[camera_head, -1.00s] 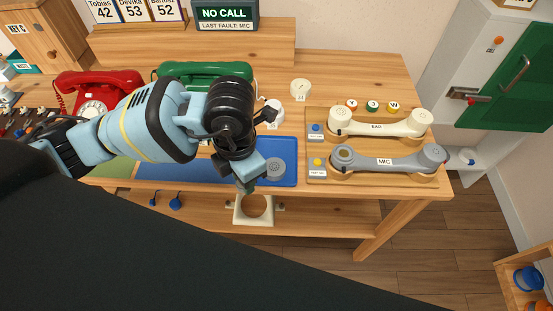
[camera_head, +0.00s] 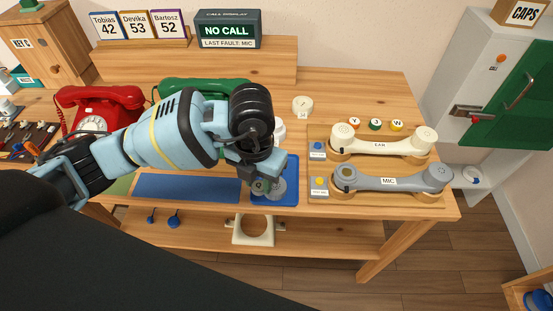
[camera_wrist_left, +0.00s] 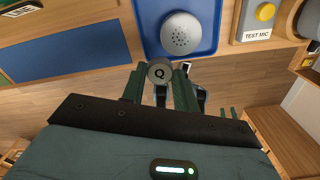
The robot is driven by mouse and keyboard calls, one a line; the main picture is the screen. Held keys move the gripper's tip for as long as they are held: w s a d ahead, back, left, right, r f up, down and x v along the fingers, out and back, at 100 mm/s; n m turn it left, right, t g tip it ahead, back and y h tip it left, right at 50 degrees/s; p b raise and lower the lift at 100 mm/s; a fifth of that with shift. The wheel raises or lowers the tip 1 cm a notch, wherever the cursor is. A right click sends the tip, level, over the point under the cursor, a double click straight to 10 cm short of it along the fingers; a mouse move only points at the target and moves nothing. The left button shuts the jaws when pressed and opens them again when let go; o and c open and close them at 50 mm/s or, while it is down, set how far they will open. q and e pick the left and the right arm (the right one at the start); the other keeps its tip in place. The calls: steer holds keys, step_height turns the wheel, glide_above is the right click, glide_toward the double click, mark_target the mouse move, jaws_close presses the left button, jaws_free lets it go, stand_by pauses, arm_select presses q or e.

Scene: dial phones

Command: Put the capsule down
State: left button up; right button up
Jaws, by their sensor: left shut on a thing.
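My left gripper (camera_head: 262,180) reaches down over the small blue tray (camera_head: 291,198) at the front edge of the table. In the left wrist view, another grey capsule with a dotted face (camera_wrist_left: 181,34) lies on the blue tray (camera_wrist_left: 211,42), just beyond the held one. That grey capsule shows partly in the head view (camera_head: 278,189). Whether the held capsule touches the tray, I cannot tell. My right gripper is not in view.
The MIC handset (camera_head: 390,178) and the EAR handset (camera_head: 384,143) lie in a wooden holder right of the tray. A blue mat (camera_head: 188,188) lies left of it. Red (camera_head: 97,108) and green (camera_head: 205,86) phones stand behind my arm.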

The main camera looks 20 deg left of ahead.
arm_select(q)
steer(key=w, duration=0.6)
steer(key=w+f, duration=0.1)
steer(key=w, duration=0.2)
steer(key=shift+w+d, duration=0.2)
steer(key=shift+w, duration=0.2)
steer(key=shift+w, duration=0.15)
steer(key=shift+w+f, duration=0.15)
steer(key=shift+f, duration=1.55)
steer(key=shift+f, duration=0.15)
steer(key=o, duration=0.8)
steer(key=shift+c, duration=0.2)
